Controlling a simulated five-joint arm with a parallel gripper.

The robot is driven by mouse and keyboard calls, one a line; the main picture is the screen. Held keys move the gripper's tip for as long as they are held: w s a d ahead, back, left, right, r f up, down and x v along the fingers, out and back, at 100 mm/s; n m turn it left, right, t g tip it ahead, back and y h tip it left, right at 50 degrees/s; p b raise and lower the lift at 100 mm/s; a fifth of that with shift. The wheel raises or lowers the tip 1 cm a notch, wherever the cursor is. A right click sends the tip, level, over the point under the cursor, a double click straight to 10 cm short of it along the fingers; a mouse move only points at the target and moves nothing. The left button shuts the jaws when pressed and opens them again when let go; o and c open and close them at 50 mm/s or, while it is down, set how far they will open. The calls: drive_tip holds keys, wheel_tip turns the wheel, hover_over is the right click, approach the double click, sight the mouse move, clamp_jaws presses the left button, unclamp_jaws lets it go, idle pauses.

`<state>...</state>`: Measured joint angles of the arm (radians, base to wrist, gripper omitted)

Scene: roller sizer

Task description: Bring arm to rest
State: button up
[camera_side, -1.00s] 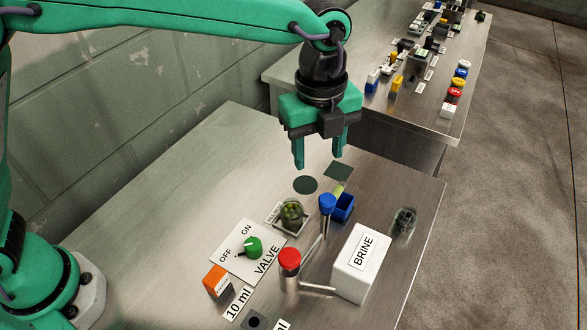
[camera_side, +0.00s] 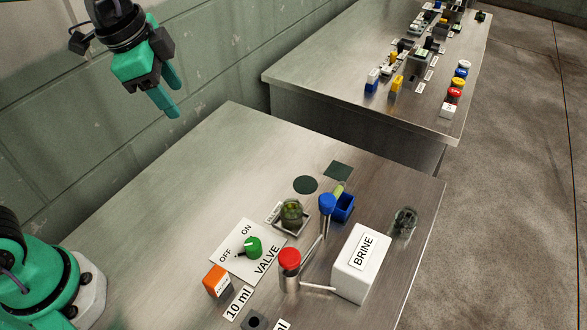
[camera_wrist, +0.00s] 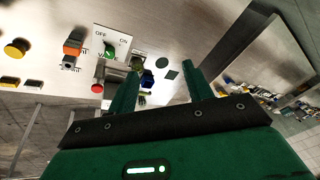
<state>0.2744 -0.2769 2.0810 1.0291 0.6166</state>
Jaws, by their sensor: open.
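My gripper (camera_side: 168,98) is at the upper left of the side view, raised in front of the wall and well clear of the table. Its two green fingers are apart with nothing between them. In the wrist view my gripper (camera_wrist: 160,88) also shows its fingers spread and empty. My arm's base is at the lower left of the side view. Most of the arm's upper links are out of frame.
The steel table (camera_side: 150,200) holds a green valve knob (camera_side: 252,246), a red-capped post (camera_side: 289,265), a blue-capped post (camera_side: 327,205), a white BRINE box (camera_side: 361,262) and a jar of green items (camera_side: 291,213). A second table (camera_side: 320,70) stands behind. The table's left part is bare.

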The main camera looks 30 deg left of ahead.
drive_tip(key=s+a+f+n+t+y, duration=0.1)
drive_tip(key=s+a+f+n+t, duration=0.1)
drive_tip(key=s+a+n, duration=0.7)
drive_tip(key=shift+s+f+n, duration=0.35)
drive_tip(key=shift+f+n, duration=0.25)
drive_tip(key=shift+f, duration=0.1)
